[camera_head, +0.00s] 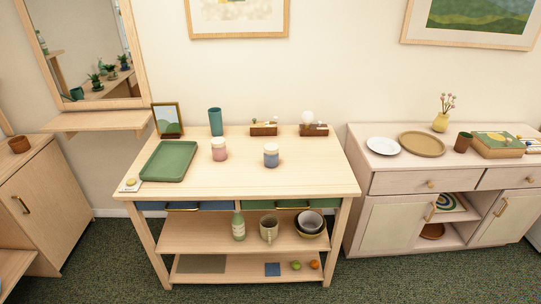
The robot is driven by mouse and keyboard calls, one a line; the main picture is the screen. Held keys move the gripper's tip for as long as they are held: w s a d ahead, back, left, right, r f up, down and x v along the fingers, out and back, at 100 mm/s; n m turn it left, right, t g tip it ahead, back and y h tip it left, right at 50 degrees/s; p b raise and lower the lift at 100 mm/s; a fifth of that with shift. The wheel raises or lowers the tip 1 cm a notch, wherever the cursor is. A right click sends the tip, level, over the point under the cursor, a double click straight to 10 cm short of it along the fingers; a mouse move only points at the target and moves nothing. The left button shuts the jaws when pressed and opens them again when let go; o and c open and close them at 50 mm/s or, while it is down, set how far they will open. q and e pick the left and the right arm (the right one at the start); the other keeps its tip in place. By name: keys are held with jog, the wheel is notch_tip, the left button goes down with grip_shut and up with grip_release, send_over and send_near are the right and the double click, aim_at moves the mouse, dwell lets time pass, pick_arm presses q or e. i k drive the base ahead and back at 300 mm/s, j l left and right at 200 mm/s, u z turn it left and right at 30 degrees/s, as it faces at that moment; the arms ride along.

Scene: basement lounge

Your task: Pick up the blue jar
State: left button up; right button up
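The blue jar (271,158) stands upright on the wooden table (240,184), right of the middle. It has a pale upper part and a blue lower part. A similar jar with a pink lower part (219,152) stands to its left, apart from it. Neither of my grippers shows in the head view, so I cannot see whether they are open or shut.
A green tray (168,161) lies on the table's left side. A teal cup (215,122), a picture frame (168,119) and two small brown holders stand along the back. The table front before the blue jar is clear. A cabinet (395,184) stands close on the right.

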aim_at(269, 161)
jog(key=i+j, duration=0.15)
jog(key=j, duration=0.15)
jog(key=i+j, duration=0.15)
jog(key=j, duration=0.15)
jog(key=i+j+z, duration=0.15)
jog(key=j+z, duration=0.15)
jog(key=i+j+z, duration=0.1)
jog(key=j+z, duration=0.2)
jog(key=j, duration=0.2)
jog(key=i+j+z, duration=0.1)
jog(key=j+z, duration=0.2)
jog(key=j, duration=0.15)
